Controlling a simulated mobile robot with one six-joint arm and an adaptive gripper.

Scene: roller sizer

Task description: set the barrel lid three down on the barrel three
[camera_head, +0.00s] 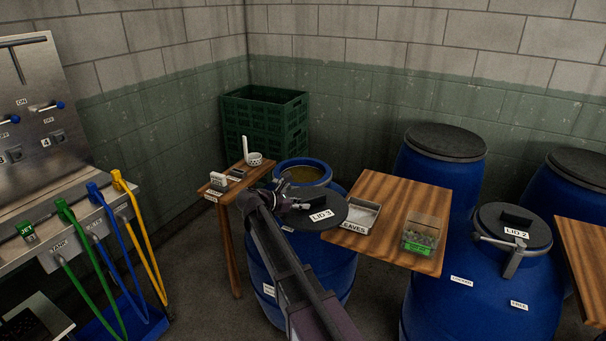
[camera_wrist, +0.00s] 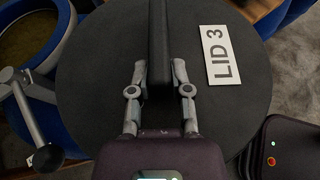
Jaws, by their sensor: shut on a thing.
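Barrel lid three (camera_head: 326,219), a dark round disc labelled LID 3, is held level over the front right of an open blue barrel. In the wrist view the lid (camera_wrist: 105,110) fills the middle, with an upright bar handle (camera_wrist: 158,35). My gripper (camera_wrist: 160,78) is shut on that handle; it also shows in the head view (camera_head: 297,206). The open blue barrel (camera_head: 345,275) I take as barrel three; its label is too small to read. Its mouth, with brownish contents, shows behind the lid, and its rim (camera_wrist: 52,62) is at upper left in the wrist view.
A metal clamp lever (camera_wrist: 28,105) stands left of the lid. A wooden table (camera_head: 385,195) with a tray (camera_head: 360,215) and a clear box (camera_head: 421,235) is close on the right. A small wooden table (camera_head: 228,195) is left. Lidded barrel two (camera_head: 480,290) stands further right.

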